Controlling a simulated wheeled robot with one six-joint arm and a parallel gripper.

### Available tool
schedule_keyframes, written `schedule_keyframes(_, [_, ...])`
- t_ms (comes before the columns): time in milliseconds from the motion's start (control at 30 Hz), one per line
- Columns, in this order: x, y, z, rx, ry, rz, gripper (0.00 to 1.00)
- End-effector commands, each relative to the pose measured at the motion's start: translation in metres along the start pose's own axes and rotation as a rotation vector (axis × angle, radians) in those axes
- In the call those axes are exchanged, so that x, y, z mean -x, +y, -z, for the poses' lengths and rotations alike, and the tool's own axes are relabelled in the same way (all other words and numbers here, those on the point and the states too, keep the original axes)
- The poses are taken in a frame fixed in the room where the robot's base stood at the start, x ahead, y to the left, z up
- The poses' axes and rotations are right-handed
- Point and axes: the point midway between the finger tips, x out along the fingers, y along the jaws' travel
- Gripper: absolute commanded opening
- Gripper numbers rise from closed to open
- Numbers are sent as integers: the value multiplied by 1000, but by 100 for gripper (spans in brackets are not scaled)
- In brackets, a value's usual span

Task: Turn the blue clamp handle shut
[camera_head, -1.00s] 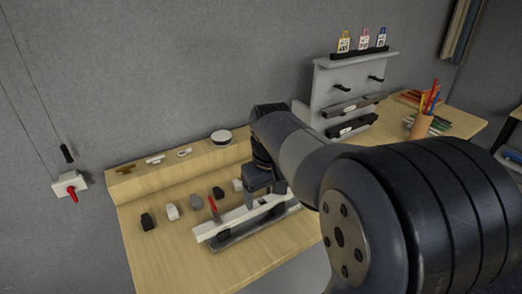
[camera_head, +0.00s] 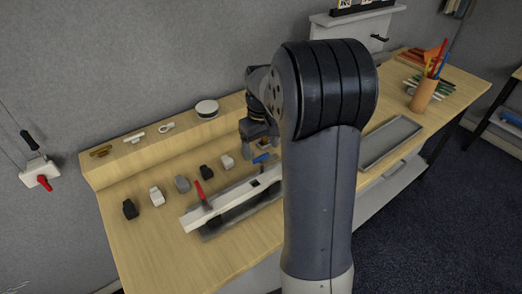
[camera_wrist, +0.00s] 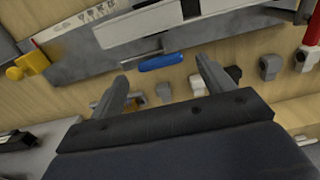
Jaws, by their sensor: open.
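The blue clamp handle (camera_head: 262,158) lies at the bar-shaped fixture (camera_head: 190,222), partly beside my arm in the head view. In the wrist view the blue handle (camera_wrist: 160,62) shows lengthwise across the picture, along the pale bar's edge. My gripper (camera_wrist: 162,72) is open, its two fingers on either side of the handle in the picture. I cannot tell how high the fingers are above it. No contact shows. A red handle (camera_head: 201,192) stands upright at the fixture's left part; a yellow handle (camera_wrist: 28,62) shows at the left in the wrist view.
Several small black, grey and white blocks (camera_head: 156,196) stand in a row behind the fixture. A back ledge (camera_head: 110,172) holds small fittings and a round white piece (camera_head: 207,108). A grey tray (camera_head: 390,140) and a pen cup (camera_head: 424,95) are at right. The front left tabletop is clear.

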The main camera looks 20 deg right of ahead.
Motion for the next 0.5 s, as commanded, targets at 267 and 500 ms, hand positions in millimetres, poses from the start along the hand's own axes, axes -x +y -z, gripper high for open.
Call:
schedule_keyframes(267, [-24,0,0,0,-2,1,76])
schedule_keyframes(500, [-26,0,0,0,0,0,76])
